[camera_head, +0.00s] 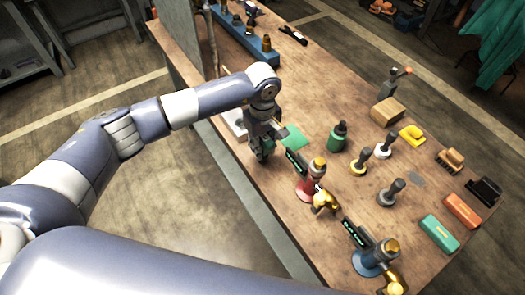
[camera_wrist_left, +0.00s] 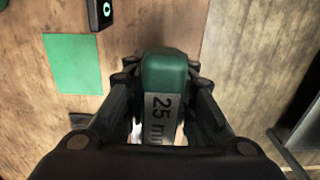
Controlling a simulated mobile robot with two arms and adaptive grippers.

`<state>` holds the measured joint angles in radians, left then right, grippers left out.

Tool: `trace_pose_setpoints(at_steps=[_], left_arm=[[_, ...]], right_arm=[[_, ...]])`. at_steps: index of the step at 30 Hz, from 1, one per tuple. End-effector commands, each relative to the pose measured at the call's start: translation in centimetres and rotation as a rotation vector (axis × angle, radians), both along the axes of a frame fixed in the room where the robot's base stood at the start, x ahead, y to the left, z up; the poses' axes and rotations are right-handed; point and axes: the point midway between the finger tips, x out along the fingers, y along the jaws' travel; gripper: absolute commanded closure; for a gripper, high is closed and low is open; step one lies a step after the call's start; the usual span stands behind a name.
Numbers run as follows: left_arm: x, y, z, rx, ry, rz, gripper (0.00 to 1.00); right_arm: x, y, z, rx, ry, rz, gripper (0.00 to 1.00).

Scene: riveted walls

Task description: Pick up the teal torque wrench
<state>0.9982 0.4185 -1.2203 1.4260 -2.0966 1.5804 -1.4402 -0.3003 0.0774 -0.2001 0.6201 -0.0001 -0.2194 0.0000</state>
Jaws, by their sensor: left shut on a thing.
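My left gripper (camera_head: 263,148) is near the table's left edge, pointing down. In the left wrist view, its fingers (camera_wrist_left: 165,100) are shut around a dark teal-green block-like thing (camera_wrist_left: 164,70) with a pale label reading "25 mm". Its lower part is hidden between the fingers, so I cannot tell whether it is the torque wrench or whether it touches the table. A dark green tool (camera_head: 338,137) stands upright to the right of the gripper. A teal case (camera_head: 439,234) lies at the lower right. My right gripper is not in view.
A green square (camera_head: 293,138) lies beside the gripper, and a red tool with a gold top (camera_head: 309,186) stands close by. A blue one (camera_head: 374,258) stands nearer. Several grey-handled tools, a wooden block (camera_head: 387,111) and an orange case (camera_head: 462,211) occupy the right side.

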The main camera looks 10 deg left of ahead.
Motion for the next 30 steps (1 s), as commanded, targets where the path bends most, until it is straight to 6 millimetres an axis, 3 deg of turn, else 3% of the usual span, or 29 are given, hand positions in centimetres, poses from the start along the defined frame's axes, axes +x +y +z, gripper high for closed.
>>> trace_pose_setpoints(at_steps=[1, 24, 30], left_arm=[[0.2, 0.0, 0.6, -0.003, -0.008, -0.002, 1.0], [-12.1, -2.8, 1.8, -0.002, -0.002, -0.004, 1.0], [-14.4, -3.3, 2.1, -0.001, -0.001, -0.004, 1.0]], right_arm=[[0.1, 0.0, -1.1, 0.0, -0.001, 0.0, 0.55], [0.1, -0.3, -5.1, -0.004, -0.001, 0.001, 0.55], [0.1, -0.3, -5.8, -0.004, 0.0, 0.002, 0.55]])
